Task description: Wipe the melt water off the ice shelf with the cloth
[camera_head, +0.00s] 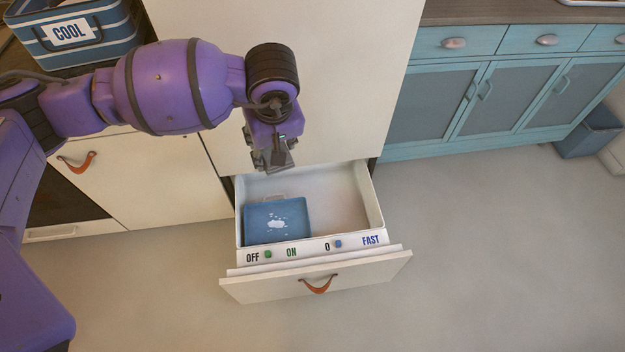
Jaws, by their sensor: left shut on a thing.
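The ice shelf appears to be the flat blue panel (260,235) in the left part of the open white drawer. A pale white puddle with small drops (277,224) lies on it, which looks like the melt water. My left gripper (274,160) points down above the back of the drawer, behind the blue panel and apart from it. It is shut on a small grey thing, mostly hidden by the fingers; I cannot tell whether this is the cloth. No other cloth shows. My right gripper is not in view.
The drawer front (370,272) has a leather pull (318,286) and a strip marked OFF, ON, 0 and FAST, with a green knob (268,254) and a blue knob (338,243). The drawer's right half is empty. A striped COOL box (110,22) stands at upper left.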

